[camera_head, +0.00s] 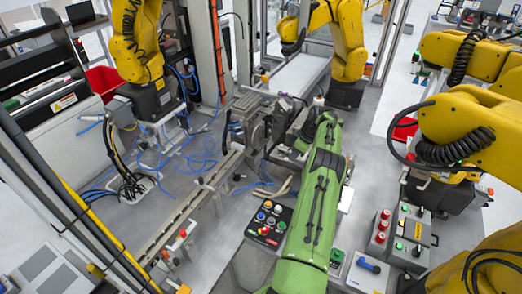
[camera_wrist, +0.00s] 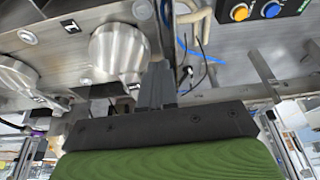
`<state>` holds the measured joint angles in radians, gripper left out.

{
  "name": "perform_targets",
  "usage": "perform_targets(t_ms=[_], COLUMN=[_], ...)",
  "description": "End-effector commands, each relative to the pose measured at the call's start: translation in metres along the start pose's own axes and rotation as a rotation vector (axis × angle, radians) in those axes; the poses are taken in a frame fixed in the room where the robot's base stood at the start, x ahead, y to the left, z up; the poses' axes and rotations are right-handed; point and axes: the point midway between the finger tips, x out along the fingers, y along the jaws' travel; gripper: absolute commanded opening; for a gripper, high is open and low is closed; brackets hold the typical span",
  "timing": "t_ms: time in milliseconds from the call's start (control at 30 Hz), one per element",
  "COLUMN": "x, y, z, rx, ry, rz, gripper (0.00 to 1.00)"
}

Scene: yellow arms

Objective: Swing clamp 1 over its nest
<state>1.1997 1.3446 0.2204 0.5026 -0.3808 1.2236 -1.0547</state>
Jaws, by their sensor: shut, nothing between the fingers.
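My gripper (camera_wrist: 153,88) is shut and empty in the wrist view, its two grey fingers together beyond the dark palm and green body. The fingertips are close to a round steel piece (camera_wrist: 118,52) just to their left; I cannot tell if they touch. A second round steel piece (camera_wrist: 15,78) is at the left edge. Both sit against a grey metal plate with small black tags (camera_wrist: 70,26). I cannot tell which part is clamp 1 or its nest. In the head view my green arm reaches up from the bottom, and its fingers are not clear there.
A panel with an orange and a blue button (camera_wrist: 260,8) is at top right in the wrist view. In the head view, a black button box (camera_head: 268,223) stands left of my arm, beside a long rail (camera_head: 190,206). Yellow arms (camera_head: 455,135) stand close on the right.

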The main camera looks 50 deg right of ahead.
Motion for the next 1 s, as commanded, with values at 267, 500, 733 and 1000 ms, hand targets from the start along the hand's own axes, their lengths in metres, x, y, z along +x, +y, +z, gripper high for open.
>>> perform_targets(t_ms=[267, 500, 733, 1000], x=[-0.004, -0.006, -0.007, -0.028], y=[0.009, 0.012, 0.013, 0.014], z=[0.011, 0.014, 0.014, 0.014], rx=[0.017, 0.021, 0.022, 0.021], ry=[-0.001, 0.0, 0.0, 0.0], rz=[0.009, 0.016, 0.021, 0.028], gripper=[0.0, 0.0, 0.0, 0.0])
